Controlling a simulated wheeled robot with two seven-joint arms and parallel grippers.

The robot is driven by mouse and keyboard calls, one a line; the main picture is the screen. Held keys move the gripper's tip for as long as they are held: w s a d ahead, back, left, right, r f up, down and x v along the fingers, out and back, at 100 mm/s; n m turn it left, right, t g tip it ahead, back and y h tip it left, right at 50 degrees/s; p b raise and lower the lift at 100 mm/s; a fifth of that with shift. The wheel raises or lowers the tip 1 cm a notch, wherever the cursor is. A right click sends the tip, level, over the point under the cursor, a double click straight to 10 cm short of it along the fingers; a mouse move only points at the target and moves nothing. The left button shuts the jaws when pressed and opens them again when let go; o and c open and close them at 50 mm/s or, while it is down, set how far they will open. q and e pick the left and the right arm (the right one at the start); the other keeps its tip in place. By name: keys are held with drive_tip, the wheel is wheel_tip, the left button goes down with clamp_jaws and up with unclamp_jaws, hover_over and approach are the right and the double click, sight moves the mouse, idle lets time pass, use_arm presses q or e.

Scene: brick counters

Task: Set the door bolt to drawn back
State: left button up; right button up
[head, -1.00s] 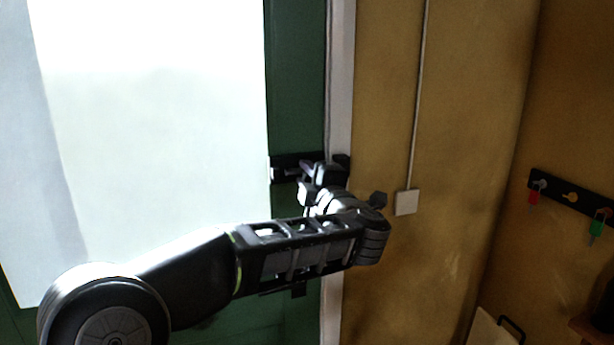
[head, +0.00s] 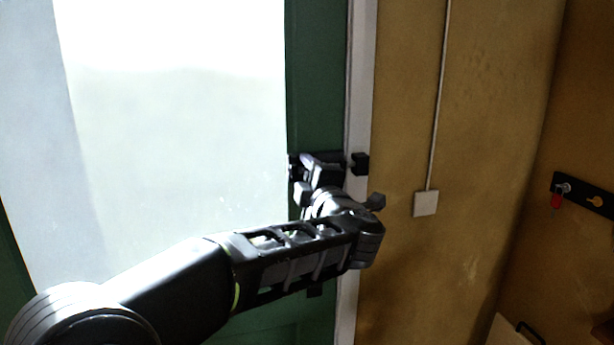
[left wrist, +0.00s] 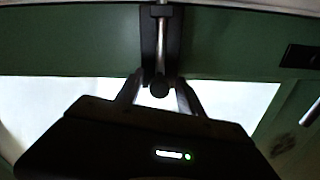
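The door bolt is a dark plate with a bright metal rod (left wrist: 161,42) and a round dark knob (left wrist: 159,88) in the left wrist view. The knob is at the end of the plate away from the door frame. In the head view the bolt (head: 293,167) is mostly behind my left gripper (head: 308,180). The gripper's fingers (left wrist: 159,94) stand on either side of the knob, with gaps showing, so it looks open around it. A black keeper (head: 360,163) sits on the frame. Whether the rod's tip is clear of it I cannot tell. My right gripper is not in view.
The green door (head: 318,90) has a large bright pane (head: 180,120). A pale door frame (head: 361,90) borders the tan wall. A white switch box (head: 426,203) with a conduit and a dark hook rack (head: 583,195) are on the walls to the right.

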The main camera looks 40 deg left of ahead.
use_arm(q)
drive_tip(key=shift+s+d, duration=0.25)
drive_tip(key=shift+d, duration=0.25)
drive_tip(key=b+v, duration=0.2)
drive_tip(key=v, duration=0.5)
